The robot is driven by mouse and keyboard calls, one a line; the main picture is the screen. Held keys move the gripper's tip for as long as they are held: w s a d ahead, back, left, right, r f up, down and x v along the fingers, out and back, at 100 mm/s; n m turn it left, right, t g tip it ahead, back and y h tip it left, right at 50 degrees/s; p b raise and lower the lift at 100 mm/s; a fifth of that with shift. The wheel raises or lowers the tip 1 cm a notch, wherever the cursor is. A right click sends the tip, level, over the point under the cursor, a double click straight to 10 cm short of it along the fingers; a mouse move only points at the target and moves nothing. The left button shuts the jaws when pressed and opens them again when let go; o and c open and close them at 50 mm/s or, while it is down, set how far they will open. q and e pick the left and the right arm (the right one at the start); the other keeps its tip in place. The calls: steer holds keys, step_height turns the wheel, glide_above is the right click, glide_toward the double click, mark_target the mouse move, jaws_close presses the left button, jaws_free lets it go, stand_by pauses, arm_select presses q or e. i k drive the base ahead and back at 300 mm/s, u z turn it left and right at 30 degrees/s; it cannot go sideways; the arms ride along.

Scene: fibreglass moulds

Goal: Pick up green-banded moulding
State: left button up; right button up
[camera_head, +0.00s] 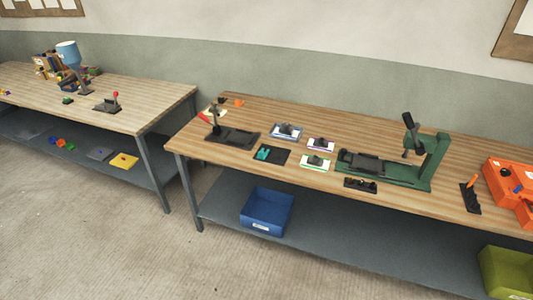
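The green-banded moulding (315,162) lies flat on the wooden workbench (255,108), toward its front edge. It is a small pale piece with a green border and a dark part on top. A similar moulding with a purple border (320,145) lies just behind it. Another with a grey-blue border (286,131) lies behind and to the left. Neither of my grippers shows in the head view, and nothing touches the green-banded moulding.
A green press (432,160) stands right of the mouldings, and a black tool with a lever (232,136) stands left. A black mat (272,154) with teal pieces and a small black holder (360,184) lie nearby. An orange case (503,172) is at right. A blue bin (267,212) sits below.

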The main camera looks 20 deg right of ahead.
mark_target(315, 162)
steer(key=u, duration=0.35)
steer(key=i, duration=1.7)
steer(key=z, duration=0.4)
